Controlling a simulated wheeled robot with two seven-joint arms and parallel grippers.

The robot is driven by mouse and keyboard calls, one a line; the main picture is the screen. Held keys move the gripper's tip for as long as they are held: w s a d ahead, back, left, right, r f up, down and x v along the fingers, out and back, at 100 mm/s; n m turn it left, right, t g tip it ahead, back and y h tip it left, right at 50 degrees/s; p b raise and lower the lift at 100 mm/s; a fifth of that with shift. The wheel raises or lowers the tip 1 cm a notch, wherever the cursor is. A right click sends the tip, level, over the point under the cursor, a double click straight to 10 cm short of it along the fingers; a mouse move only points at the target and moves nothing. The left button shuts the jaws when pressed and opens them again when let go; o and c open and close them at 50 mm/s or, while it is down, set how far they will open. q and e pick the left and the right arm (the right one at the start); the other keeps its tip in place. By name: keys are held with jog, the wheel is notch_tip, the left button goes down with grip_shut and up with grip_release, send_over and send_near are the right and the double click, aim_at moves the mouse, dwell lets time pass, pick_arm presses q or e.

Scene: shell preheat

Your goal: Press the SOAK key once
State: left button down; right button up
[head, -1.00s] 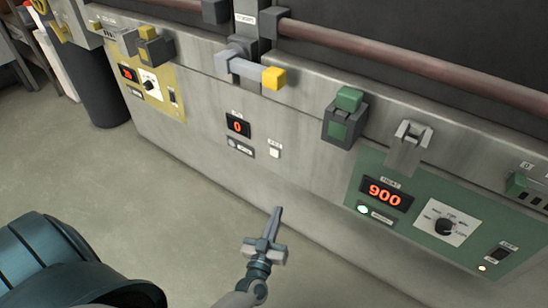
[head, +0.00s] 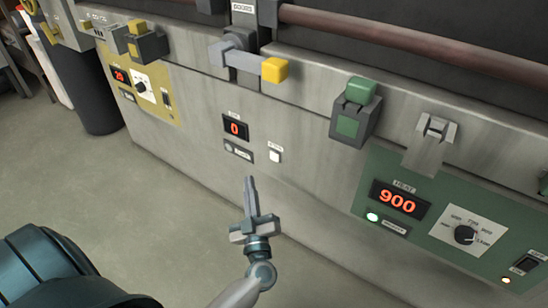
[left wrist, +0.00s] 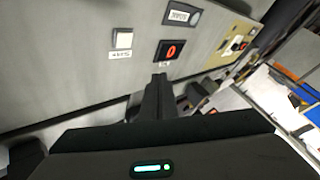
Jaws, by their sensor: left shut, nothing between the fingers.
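The SOAK key is a small white square button (head: 275,156) on the grey front panel, right of a small display (head: 235,127) reading a red 0. In the left wrist view the white key (left wrist: 123,39) shows left of the display (left wrist: 170,50), with a small label by it. My left gripper (head: 250,181) is shut and empty, its tip below and a little left of the key in the head view. In the left wrist view its fingers (left wrist: 159,80) point toward the panel below the display. I see no contact with the key. My right gripper is out of view.
A green panel (head: 420,238) with a display reading 900 and a knob is on the right. A yellow panel (head: 155,92) is on the left. A yellow-ended lever (head: 273,69) and a green-capped block (head: 355,110) project above. Floor is open in front.

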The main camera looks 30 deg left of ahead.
aim_at(275, 156)
pick_arm(q)
jog(key=shift+w, duration=0.2)
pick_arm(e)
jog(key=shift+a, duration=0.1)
